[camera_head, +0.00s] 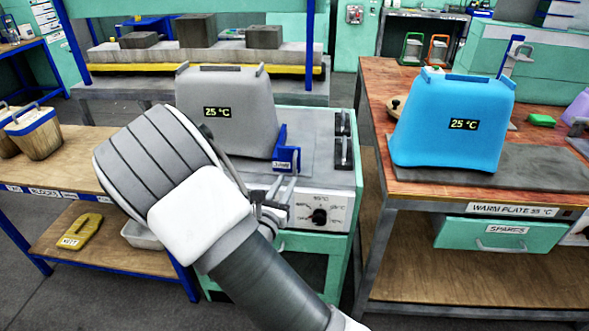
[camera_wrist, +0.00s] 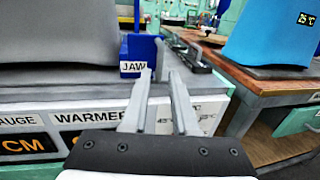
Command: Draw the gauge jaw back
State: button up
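The gauge jaw is a blue upright piece with a white JAW label (camera_head: 285,165); it also shows in the wrist view (camera_wrist: 140,48). It stands at the right side of a grey block (camera_head: 235,92) with a 25 °C display. I cannot tell whether jaw and block touch. My gripper (camera_head: 284,194) is in front of the jaw, low at the front edge of the grey top. In the wrist view my gripper (camera_wrist: 160,74) has its two fingers apart, pointing towards the jaw's right side. A thin grey piece shows between the tips. My gripper holds nothing that I can see.
The warmer cabinet (camera_head: 334,190) with a knob is under the jaw. To the right, a wooden bench (camera_head: 385,85) carries a blue block (camera_head: 450,120) on a dark plate. Black handles (camera_head: 343,150) stand right of the jaw. A yellow piece (camera_head: 80,231) lies on the lower left shelf.

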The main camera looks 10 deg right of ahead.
aim_at(294, 169)
jog(key=b+x, duration=0.1)
jog(key=x, duration=0.6)
jog(key=shift+w+d, duration=0.2)
jog(key=shift+w, duration=0.1)
jog(key=shift+f, duration=0.1)
grip_shut()
dwell(0.9)
